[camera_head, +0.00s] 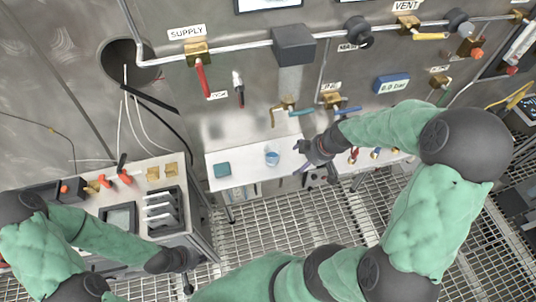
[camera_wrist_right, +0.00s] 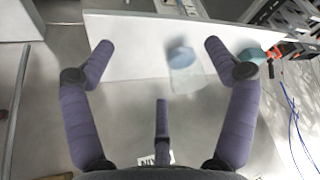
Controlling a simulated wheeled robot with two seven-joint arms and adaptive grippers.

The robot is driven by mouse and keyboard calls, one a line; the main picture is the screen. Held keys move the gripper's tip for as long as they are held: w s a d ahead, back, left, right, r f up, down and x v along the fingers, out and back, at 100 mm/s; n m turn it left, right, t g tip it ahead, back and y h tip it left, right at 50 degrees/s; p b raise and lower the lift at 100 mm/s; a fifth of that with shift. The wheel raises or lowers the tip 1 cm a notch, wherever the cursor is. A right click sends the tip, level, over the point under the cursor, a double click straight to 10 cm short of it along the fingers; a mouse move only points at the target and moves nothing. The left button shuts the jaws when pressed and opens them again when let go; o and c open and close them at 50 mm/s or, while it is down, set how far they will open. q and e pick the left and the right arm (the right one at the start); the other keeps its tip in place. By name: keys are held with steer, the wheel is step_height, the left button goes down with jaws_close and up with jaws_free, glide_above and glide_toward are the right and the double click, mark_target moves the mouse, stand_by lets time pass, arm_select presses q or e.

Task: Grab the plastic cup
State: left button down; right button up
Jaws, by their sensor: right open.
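The plastic cup (camera_head: 272,158) is small, translucent and blue, and stands on a white shelf (camera_head: 240,171) at the wall. It also shows blurred in the right wrist view (camera_wrist_right: 182,62), between the spread fingers and nearer the right-hand one. My right gripper (camera_head: 304,157) is just right of the cup in the head view, apart from it. In the wrist view the right gripper (camera_wrist_right: 158,48) is open and empty. My left gripper (camera_head: 172,262) is low at the left, away from the shelf, and its fingers are not clear.
A teal block (camera_head: 222,170) lies on the shelf left of the cup. Pipes and valves, including a red-handled one (camera_head: 203,78), line the wall above. A console (camera_head: 150,207) with switches stands at left. The floor is metal grating (camera_head: 270,225).

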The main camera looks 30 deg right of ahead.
steer(key=p, duration=0.2)
glide_toward(272, 152)
steer(key=shift+s+a+f, duration=0.25)
steer(key=shift+a, duration=0.25)
steer(key=shift+s+a+f, duration=0.2)
steer(key=shift+a, duration=0.25)
steer(key=x, duration=0.5)
steer(key=shift+w+a, duration=0.2)
steer(key=c, duration=1.2)
